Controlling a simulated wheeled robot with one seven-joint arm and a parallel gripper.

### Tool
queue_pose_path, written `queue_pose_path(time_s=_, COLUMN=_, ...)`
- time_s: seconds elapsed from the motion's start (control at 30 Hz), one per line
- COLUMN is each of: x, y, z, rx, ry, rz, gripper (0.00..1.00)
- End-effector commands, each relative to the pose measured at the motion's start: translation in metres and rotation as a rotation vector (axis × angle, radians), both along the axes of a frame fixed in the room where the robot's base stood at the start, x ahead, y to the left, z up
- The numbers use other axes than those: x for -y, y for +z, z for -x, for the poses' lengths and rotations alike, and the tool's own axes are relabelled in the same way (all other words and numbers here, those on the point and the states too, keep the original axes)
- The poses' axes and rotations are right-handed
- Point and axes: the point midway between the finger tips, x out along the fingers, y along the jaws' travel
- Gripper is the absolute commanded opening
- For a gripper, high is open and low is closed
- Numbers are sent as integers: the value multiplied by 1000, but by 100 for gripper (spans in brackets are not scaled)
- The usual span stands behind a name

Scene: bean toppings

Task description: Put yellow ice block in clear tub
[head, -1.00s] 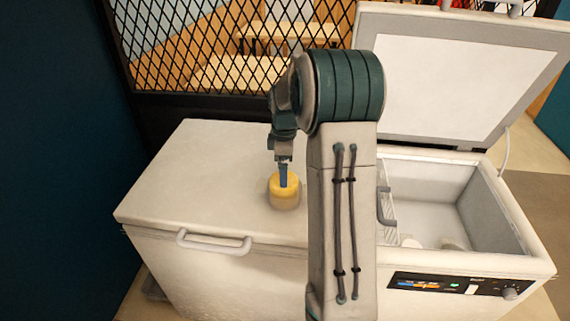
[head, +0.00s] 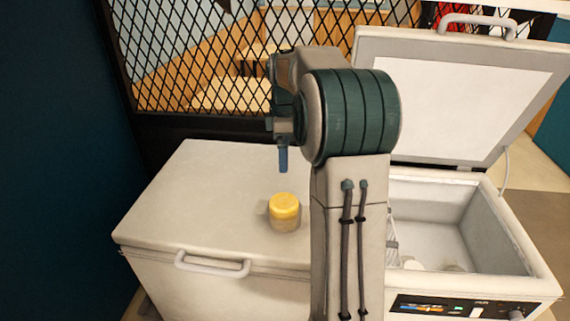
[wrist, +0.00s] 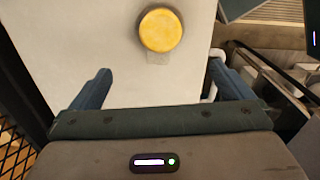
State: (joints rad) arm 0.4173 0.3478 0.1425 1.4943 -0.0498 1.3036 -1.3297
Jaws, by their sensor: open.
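The closed freezer lid (head: 190,215) is otherwise clear. At right the freezer's open compartment (head: 440,220) holds pale items at its bottom, with its raised lid (head: 455,95) behind. A black mesh fence (head: 190,60) stands behind the freezer.

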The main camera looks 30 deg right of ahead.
Motion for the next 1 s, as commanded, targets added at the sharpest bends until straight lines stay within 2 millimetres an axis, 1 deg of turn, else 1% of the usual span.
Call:
queue_pose_path(time_s=0.07, x=-2, y=6, z=1, rx=3, ry=-4, rz=2, gripper=100)
queue_pose_path(time_s=0.13, x=-8, y=10, z=6, rx=9, ry=-24, rz=6, gripper=100)
queue_pose_path(time_s=0.17, x=-12, y=13, z=9, rx=13, ry=-38, rz=8, gripper=100)
queue_pose_path(time_s=0.27, x=-33, y=20, z=27, rx=36, ry=-118, rz=21, gripper=100)
queue_pose_path(time_s=0.37, x=-59, y=27, z=56, rx=72, ry=-235, rz=30, gripper=100)
queue_pose_path(time_s=0.4, x=-69, y=28, z=68, rx=88, ry=-287, rz=31, gripper=100)
queue_pose_path(time_s=0.47, x=-83, y=28, z=88, rx=112, ry=-365, rz=29, gripper=100)
queue_pose_path(time_s=0.53, x=-98, y=27, z=111, rx=141, ry=-455, rz=21, gripper=100)
queue_pose_path(time_s=0.67, x=-121, y=19, z=155, rx=191, ry=-626, rz=-10, gripper=100)
queue_pose_path(time_s=0.7, x=-127, y=16, z=169, rx=206, ry=-677, rz=-24, gripper=100)
queue_pose_path(time_s=0.8, x=-140, y=3, z=201, rx=236, ry=-802, rz=-62, gripper=100)
queue_pose_path(time_s=0.9, x=-149, y=-10, z=227, rx=257, ry=-905, rz=-100, gripper=100)
queue_pose_path(time_s=1.0, x=-154, y=-21, z=245, rx=266, ry=-982, rz=-131, gripper=100)
